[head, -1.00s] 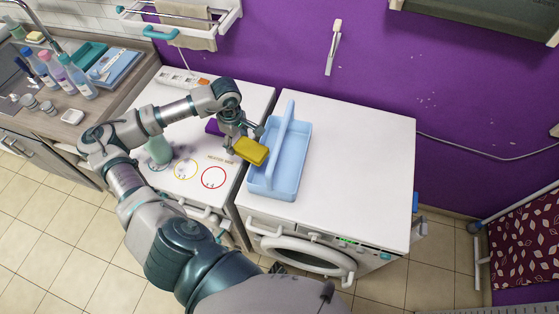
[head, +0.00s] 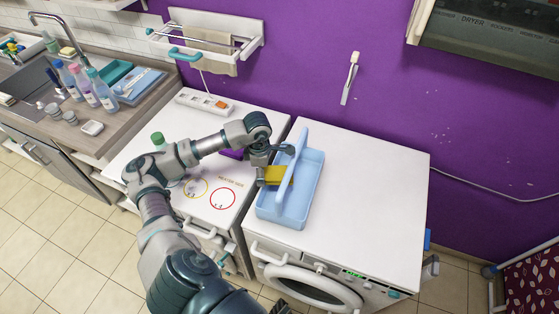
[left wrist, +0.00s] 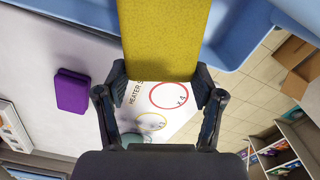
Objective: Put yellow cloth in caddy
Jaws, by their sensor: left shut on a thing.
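The yellow cloth (head: 278,176) is a folded, block-like piece at the left side of the light blue caddy (head: 313,182). My left gripper (head: 264,172) is shut on it; the cloth also fills the top middle of the left wrist view (left wrist: 163,40), between my fingers (left wrist: 160,78). The cloth overlaps the caddy's left part, under the tall middle handle. I cannot tell whether it touches the caddy floor or wall. The caddy stands on the white washing machine and also shows in the wrist view (left wrist: 236,38). My right gripper is not in view.
A purple cloth (head: 232,154) lies on the left white appliance top (head: 165,135), partly behind my arm. A power strip (head: 205,103) is at the back. The machine top right of the caddy (head: 375,190) is clear.

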